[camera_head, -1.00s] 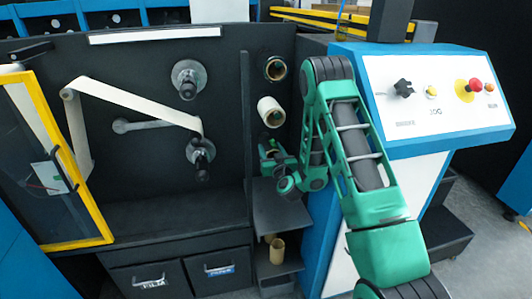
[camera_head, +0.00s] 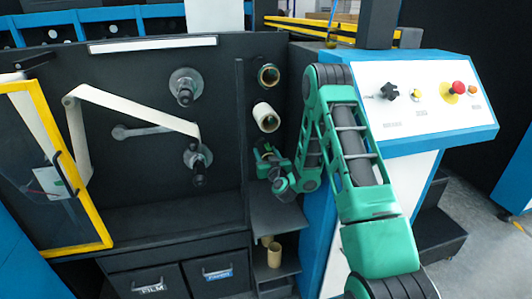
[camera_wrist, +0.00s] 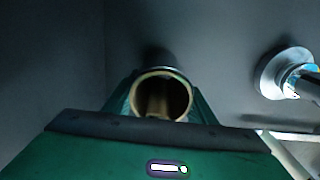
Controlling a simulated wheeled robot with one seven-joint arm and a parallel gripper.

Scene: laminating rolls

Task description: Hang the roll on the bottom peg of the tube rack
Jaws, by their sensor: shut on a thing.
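My gripper (camera_head: 264,157) is at the lowest place of the tube rack, just below two rolls that sit one above the other. In the wrist view the gripper (camera_wrist: 160,108) is shut on a roll (camera_wrist: 186,97), a brown hollow tube with its open end facing the camera. A grey round part shows just behind the far end of this roll, against the dark panel. The bottom peg is hidden by the gripper and roll, and I cannot tell how far the roll is around it. The top roll (camera_head: 268,76) and the middle pale roll (camera_head: 264,116) hang on the rack.
Two spindles with round flanges stick out to the left, the upper (camera_head: 184,87) and lower (camera_head: 197,162); the lower one also shows in the wrist view (camera_wrist: 285,74). Below my gripper is a dark shelf (camera_head: 275,215) with brown tubes (camera_head: 274,254) beneath. The blue control console (camera_head: 425,135) stands right.

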